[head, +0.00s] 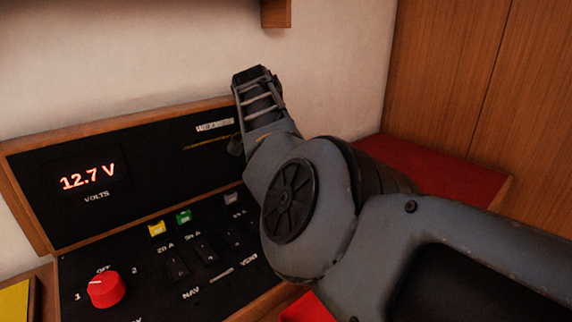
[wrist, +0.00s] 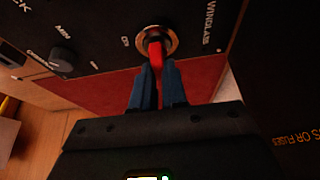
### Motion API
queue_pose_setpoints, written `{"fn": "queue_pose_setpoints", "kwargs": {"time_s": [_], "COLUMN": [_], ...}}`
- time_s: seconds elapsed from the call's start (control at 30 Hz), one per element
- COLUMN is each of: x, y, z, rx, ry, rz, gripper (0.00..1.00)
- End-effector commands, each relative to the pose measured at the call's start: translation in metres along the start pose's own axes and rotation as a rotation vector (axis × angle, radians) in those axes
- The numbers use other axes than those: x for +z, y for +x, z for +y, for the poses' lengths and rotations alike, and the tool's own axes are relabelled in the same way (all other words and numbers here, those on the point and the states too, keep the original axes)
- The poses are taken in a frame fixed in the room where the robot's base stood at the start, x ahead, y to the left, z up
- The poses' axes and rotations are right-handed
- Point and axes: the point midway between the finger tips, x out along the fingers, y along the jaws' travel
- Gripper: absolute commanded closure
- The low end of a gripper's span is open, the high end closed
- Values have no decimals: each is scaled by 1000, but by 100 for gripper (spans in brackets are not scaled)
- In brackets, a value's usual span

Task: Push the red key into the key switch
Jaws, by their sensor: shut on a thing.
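The red key (wrist: 155,54) is between the two blue fingertips of my gripper (wrist: 157,84) in the wrist view. My gripper is shut on it. The key's far end is at the round metal key switch (wrist: 171,40), overlapping its dark centre. I cannot tell from this view how deep the tip sits. The switch is on a black panel, near "ON" and "WINDLASS" lettering. In the head view my arm covers the key and the switch.
A black panel (head: 120,205) carries a 12.7 V display (head: 88,177), a red rotary knob (head: 107,289) and rocker switches (head: 177,266). Yellow (head: 156,229) and green (head: 183,216) pieces sit above the switches. A grey dial (wrist: 68,56) is left of the key switch. A red-topped surface (head: 425,165) lies behind my arm.

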Motion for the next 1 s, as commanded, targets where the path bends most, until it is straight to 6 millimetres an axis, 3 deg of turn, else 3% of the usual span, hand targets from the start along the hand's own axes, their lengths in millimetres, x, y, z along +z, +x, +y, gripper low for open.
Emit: {"fn": "queue_pose_setpoints", "kwargs": {"time_s": [0.63, 0.67, 0.7, 0.93, 1.0], "x": [3, 2, 2, 2, 2], "y": [6, 5, 5, 5, 5], "z": [0, 0, 0, 0, 0], "rx": [0, 0, 0, 0, 0], "ry": [0, 0, 0, 0, 0], "rz": [0, 0, 0, 0, 0], "gripper": [100, 85, 81, 59, 58]}}
